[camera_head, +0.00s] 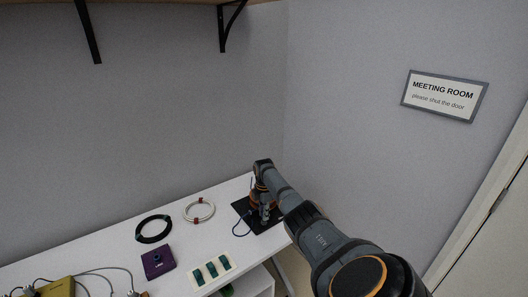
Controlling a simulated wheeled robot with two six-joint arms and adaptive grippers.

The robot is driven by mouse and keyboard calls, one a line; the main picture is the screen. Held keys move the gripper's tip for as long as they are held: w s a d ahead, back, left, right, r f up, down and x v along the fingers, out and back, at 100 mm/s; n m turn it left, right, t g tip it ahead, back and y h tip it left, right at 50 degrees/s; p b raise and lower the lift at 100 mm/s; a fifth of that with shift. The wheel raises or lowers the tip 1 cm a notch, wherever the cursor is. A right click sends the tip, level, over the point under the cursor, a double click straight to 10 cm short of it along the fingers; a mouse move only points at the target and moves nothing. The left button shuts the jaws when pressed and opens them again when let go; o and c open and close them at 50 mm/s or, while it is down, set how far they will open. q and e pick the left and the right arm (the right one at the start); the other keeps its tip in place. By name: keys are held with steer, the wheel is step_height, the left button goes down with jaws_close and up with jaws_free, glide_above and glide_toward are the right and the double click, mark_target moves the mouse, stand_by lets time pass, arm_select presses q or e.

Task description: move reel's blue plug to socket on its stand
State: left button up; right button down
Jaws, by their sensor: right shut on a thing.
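My right arm comes in from the lower right and reaches to the far right end of the white table. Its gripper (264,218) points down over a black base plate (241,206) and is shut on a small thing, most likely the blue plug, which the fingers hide. A blue cable (240,233) loops at the plate's left front edge. Orange parts of the reel (258,186) show beside my wrist; my arm hides most of the reel and the stand. I cannot make out the socket. My left gripper is not in view.
A white cable coil (186,213) and a black cable coil (138,232) lie left of the plate on the table (110,245). Nearer are a purple box (158,262), a cream block with green parts (194,275) and a yellow box (58,289) with cables. Walls stand behind and right.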

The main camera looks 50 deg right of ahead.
steer(key=shift+f+b, duration=0.45)
steer(key=shift+f, duration=0.15)
steer(key=c, duration=1.2)
jaws_free()
steer(key=shift+r, duration=0.15)
step_height(320, 180, up, 7)
steer(key=p, duration=0.7)
steer(key=shift+r, duration=0.2)
